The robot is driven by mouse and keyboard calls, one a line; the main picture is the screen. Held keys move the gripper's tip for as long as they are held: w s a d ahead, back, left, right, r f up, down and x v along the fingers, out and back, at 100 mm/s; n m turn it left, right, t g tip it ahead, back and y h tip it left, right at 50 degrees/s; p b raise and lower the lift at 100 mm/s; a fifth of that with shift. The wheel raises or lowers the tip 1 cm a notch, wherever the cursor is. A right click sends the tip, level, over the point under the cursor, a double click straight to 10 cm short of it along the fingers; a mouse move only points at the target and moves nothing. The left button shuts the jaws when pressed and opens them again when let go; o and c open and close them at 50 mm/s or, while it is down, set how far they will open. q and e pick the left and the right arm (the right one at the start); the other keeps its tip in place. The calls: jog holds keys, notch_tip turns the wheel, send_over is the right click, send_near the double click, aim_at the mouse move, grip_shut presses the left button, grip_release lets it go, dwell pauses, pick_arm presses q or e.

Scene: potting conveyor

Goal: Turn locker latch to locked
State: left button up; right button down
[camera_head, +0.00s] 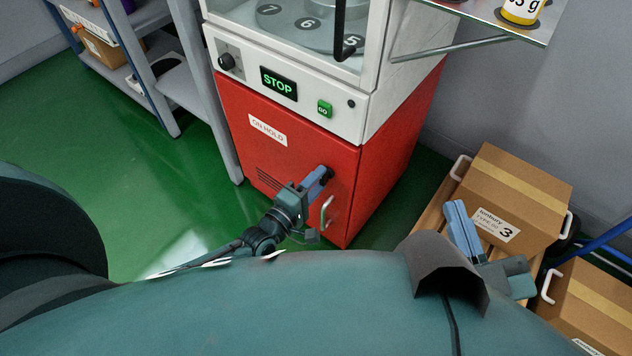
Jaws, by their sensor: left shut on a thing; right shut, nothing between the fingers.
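The red locker (290,150) is the lower part of a white machine in the head view. Its front door bears a label reading ON HOLD (268,130) and a pale upright handle (326,212). My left gripper (322,178) is at the upper right of the door, above the handle, shut on the latch. The gripper hides the latch, so I cannot tell its angle. My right gripper (458,216) is shut and empty, low at the right, in front of a cardboard box and away from the locker.
Above the locker are a dark knob (227,62), a STOP display (279,83) and a green GO button (324,109). Cardboard boxes (520,196) with white handles stand at the right. A grey shelf rack (150,60) stands at the left. The green floor (150,200) there is clear.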

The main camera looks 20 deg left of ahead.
pick_arm(q)
jog(key=o, duration=1)
pick_arm(e)
jog(key=shift+r, duration=0.1)
pick_arm(q)
jog(key=p+v, duration=0.2)
jog(key=v, duration=0.5)
jog(key=shift+s, duration=0.25)
pick_arm(e)
jog(key=shift+s+d, duration=0.15)
jog(key=shift+d, duration=0.05)
jog(key=shift+f, duration=0.2)
